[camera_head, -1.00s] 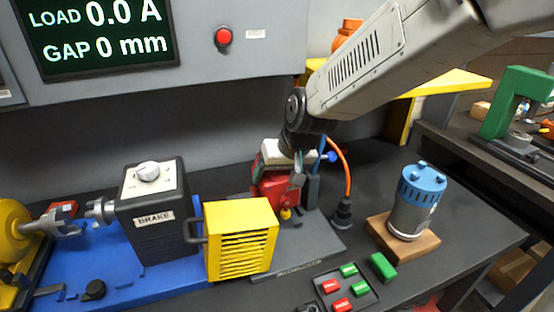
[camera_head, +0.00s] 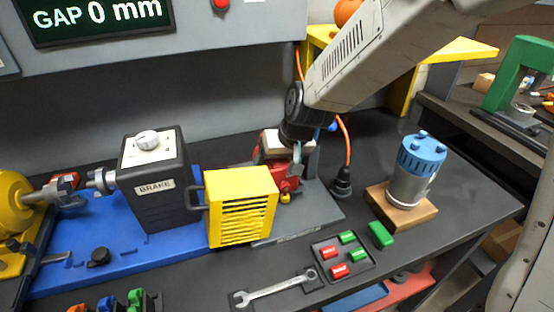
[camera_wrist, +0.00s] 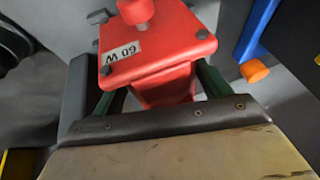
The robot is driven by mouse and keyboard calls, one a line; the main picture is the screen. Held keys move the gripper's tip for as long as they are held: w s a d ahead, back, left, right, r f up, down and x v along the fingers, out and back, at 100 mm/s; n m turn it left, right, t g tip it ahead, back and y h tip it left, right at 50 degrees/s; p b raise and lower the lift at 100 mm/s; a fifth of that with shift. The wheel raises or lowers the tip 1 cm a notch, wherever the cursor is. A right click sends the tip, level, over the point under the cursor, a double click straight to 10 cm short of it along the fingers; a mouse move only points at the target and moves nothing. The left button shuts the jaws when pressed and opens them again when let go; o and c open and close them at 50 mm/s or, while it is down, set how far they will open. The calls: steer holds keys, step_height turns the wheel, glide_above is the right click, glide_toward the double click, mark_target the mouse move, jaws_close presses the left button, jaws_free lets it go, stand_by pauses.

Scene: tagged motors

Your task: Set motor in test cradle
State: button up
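A red motor (camera_wrist: 165,60) with a white tag, apparently M 09, fills the upper middle of the wrist view. It also shows in the head view (camera_head: 293,181), low beside the grey base plate (camera_head: 322,212) behind the yellow box. My gripper (camera_wrist: 160,95) is at the motor, with a green finger on each side of it. The fingertips are hidden behind the red body, so I cannot tell whether they press on it. A blue part with an orange tip (camera_wrist: 254,71) stands right of the motor. What lies under the motor is mostly hidden.
A blue-topped grey motor (camera_head: 410,175) stands on a wooden block (camera_head: 425,214) at right. A yellow vented box (camera_head: 240,207) and black brake unit (camera_head: 155,190) stand left. A cable plug (camera_head: 342,183), wrench (camera_head: 275,290) and button tray (camera_head: 358,266) are nearby. The screen reads GAP 0 mm.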

steer(key=shift+o, duration=0.7)
steer(key=shift+r, duration=0.1)
steer(key=shift+r, duration=0.25)
steer(key=v, duration=1.1)
steer(key=shift+s+d+r, duration=0.2)
steer(key=shift+r, duration=0.1)
steer(key=s+d+r+m+g+h, duration=0.2)
steer(key=s+d+r+h, duration=0.1)
steer(key=s+d, duration=1.6)
steer(key=s, duration=0.4)
steer(key=shift+s+d+m+g, duration=0.25)
steer(key=shift+d+m+g, duration=0.05)
steer(key=shift+m, duration=0.1)
